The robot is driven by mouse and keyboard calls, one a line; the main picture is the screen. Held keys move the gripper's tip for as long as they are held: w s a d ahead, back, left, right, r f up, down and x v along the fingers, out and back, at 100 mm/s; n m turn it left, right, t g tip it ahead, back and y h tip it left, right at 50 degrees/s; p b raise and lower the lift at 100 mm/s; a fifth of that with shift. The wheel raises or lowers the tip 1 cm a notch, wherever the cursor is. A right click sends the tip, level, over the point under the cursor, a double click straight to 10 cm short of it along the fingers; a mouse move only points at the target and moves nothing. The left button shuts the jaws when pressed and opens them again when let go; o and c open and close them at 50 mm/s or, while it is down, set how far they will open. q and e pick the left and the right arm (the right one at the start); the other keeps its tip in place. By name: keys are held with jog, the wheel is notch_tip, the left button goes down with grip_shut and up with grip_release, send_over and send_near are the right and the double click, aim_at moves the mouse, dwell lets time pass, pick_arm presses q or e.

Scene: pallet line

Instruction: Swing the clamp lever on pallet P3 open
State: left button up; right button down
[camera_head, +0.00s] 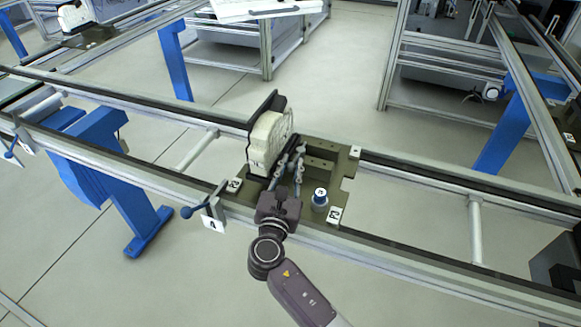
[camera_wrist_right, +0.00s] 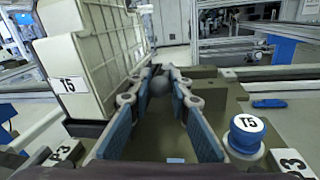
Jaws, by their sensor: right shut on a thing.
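Pallet P3 (camera_head: 320,148) is an olive plate on the conveyor rails in the head view; its P3 label (camera_wrist_right: 290,163) shows in the right wrist view. A cream ribbed part labelled T5 (camera_wrist_right: 92,50) stands upright on the pallet's left side, against a dark backing. My right gripper (camera_head: 292,158) reaches over the pallet just right of this part. The lever's lower part is hidden. My left gripper is out of view.
A blue-capped post labelled T5 (camera_wrist_right: 247,130) stands on the pallet's right, close to my right fingers. A rail stop with a blue ball handle (camera_head: 187,212) sits left of the pallet. The rails right of the pallet (camera_head: 430,198) are free.

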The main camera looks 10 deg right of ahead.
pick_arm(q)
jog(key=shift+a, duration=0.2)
pick_arm(e)
jog(key=c, duration=1.8)
grip_release()
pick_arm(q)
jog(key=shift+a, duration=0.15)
pick_arm(e)
jog(key=shift+o, duration=0.2)
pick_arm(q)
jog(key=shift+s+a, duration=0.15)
pick_arm(e)
jog(key=shift+s, duration=0.1)
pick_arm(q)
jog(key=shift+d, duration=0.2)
pick_arm(e)
jog(key=v, duration=1.1)
jog(key=shift+s+a, duration=0.2)
jog(key=shift+s, duration=0.15)
jog(key=shift+f, duration=0.1)
